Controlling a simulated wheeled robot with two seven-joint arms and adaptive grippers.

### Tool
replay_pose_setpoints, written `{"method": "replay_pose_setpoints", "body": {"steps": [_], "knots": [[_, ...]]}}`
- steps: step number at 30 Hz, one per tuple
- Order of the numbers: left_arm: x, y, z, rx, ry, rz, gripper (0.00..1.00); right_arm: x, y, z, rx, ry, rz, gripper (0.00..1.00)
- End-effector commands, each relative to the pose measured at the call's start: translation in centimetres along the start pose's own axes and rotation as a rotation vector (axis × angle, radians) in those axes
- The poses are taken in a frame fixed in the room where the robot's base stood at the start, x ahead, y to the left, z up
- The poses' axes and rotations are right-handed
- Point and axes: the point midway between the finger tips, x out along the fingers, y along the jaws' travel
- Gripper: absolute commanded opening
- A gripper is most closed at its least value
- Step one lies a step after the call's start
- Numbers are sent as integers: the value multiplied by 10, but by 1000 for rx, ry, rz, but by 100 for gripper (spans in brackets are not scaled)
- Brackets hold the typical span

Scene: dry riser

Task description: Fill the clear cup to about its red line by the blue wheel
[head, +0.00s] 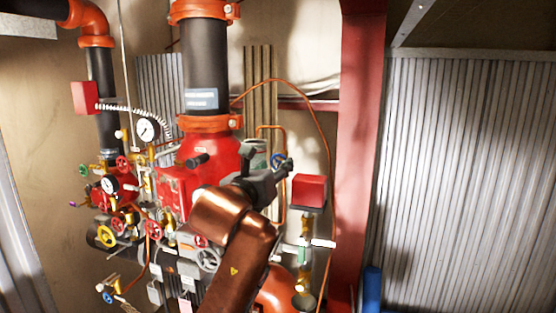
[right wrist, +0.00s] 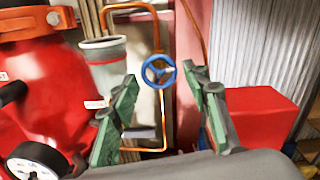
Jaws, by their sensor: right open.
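The blue wheel (right wrist: 158,71) sits on a thin copper pipe in the right wrist view, ahead of and between the fingertips. In the head view the blue wheel (head: 276,160) shows partly behind the gripper. A pale, see-through-looking cylinder (right wrist: 106,66) with a round rim stands left of the wheel and appears to be the clear cup. My left gripper is not in view.
A large red valve body (head: 210,155) with a black pipe (head: 205,65) stands left of the gripper. A red box (head: 309,190) is close on the right. Gauges (head: 148,129) and several small handwheels crowd the lower left. A red column (head: 361,110) stands at right.

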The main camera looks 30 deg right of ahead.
Motion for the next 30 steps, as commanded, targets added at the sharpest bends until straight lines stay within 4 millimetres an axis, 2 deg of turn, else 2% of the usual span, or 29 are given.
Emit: {"method": "replay_pose_setpoints", "body": {"steps": [3,7,12,18,30], "knots": [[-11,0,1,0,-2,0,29,18,-1,2,-1,2,-2,43],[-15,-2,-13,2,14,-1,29,30,0,1,-1,0,-1,43],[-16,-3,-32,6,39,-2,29,36,1,0,0,-1,0,43],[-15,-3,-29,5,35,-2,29,36,1,0,0,-1,0,42],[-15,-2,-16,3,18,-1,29,35,1,0,0,-2,0,15]]}}
